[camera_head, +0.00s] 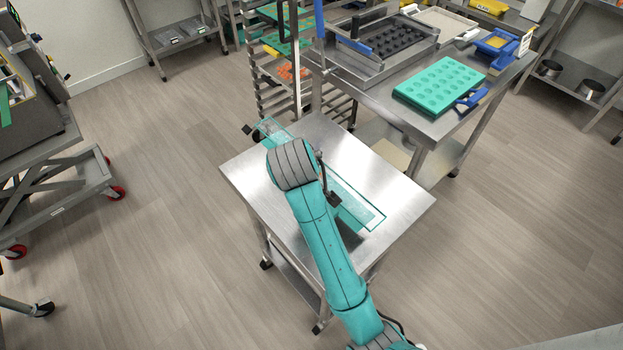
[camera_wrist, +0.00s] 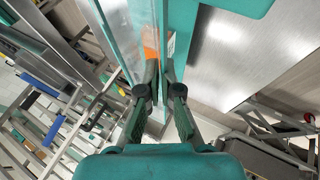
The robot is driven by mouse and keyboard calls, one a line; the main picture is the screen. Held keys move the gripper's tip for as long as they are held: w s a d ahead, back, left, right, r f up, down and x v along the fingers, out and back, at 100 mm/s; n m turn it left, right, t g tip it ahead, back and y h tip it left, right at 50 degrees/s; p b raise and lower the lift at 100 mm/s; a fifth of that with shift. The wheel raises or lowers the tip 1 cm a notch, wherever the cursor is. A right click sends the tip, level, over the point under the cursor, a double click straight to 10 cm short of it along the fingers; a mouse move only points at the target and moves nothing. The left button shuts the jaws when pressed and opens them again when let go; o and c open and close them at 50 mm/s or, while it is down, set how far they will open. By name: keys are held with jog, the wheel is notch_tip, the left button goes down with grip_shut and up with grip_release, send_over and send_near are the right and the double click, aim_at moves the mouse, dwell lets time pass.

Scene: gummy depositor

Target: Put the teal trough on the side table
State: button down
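The teal trough (camera_head: 358,211) is long, narrow and partly see-through. In the head view it lies diagonally over the steel side table (camera_head: 245,172), with its far end at the table's back edge. My arm hides its middle. In the wrist view the trough (camera_wrist: 128,38) runs up from my gripper (camera_wrist: 162,72), whose fingers are close together with a thin teal wall between them. The steel top (camera_wrist: 228,55) shows to the right. I cannot tell whether the trough touches the tabletop or is held just above it.
A larger steel table (camera_head: 440,128) at the back right holds a teal mould (camera_head: 438,85), a dark mould tray and blue tools. A tray rack (camera_head: 275,95) stands just behind the side table. A wheeled cart (camera_head: 50,185) is at the left. The floor between is clear.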

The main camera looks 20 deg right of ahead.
jog(key=shift+f, duration=2.85)
jog(key=shift+f, duration=0.15)
jog(key=c, duration=1.3)
grip_release()
jog(key=shift+s+a+r, duration=0.15)
jog(key=shift+s+r, duration=0.05)
jog(key=shift+r, duration=0.25)
jog(key=v, duration=1.1)
jog(key=shift+r, duration=0.1)
